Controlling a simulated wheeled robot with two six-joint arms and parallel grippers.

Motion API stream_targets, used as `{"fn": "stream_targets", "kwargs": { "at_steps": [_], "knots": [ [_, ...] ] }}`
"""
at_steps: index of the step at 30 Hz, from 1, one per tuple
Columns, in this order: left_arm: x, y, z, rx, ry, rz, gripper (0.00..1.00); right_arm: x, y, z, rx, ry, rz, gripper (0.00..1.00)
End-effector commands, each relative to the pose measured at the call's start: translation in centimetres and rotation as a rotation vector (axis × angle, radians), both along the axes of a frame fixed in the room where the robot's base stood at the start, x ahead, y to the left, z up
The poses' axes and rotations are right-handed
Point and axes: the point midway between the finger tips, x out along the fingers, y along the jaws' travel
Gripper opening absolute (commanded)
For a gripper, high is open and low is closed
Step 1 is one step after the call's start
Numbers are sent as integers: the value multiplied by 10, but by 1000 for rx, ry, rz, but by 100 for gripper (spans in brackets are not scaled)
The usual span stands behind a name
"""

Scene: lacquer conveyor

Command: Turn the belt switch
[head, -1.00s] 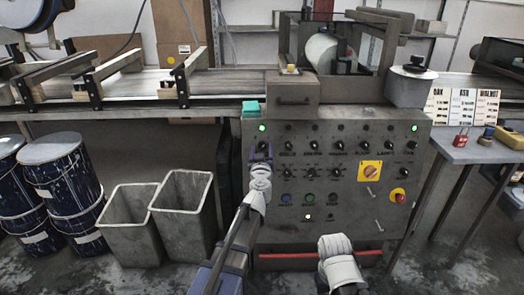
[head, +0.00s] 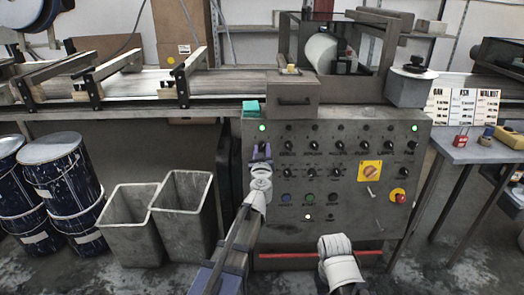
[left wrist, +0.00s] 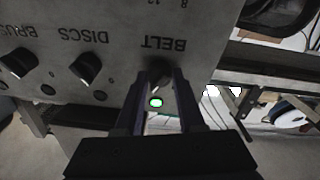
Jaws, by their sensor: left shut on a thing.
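The belt switch (left wrist: 158,72) is a dark knob under the upside-down word BELT in the left wrist view. My left gripper (left wrist: 160,80) has its two dark fingers on either side of this knob and is shut on it. In the head view my left gripper (head: 261,152) is at the upper left of the grey control panel (head: 345,225), below a lit green lamp (head: 262,128). The fingers largely hide the knob there. Part of my right arm shows at the bottom of the head view, but its gripper is not visible.
Other knobs, including the DISCS knob (left wrist: 88,67), sit close by in the same row. A yellow plate with a red switch (head: 370,171) and a red button (head: 399,197) are further right. Grey bins (head: 131,225) stand left of the panel.

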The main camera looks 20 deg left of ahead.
Motion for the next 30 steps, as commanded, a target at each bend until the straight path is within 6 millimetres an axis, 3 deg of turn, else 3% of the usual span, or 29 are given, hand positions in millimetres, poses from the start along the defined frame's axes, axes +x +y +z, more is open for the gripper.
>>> {"fn": "stream_targets", "kwargs": {
  "at_steps": [30],
  "knots": [
    [2, -4, 2, -787, -227, 150, 0, 0, 0, 11, 2, 1, -1, 50]
  ]
}}
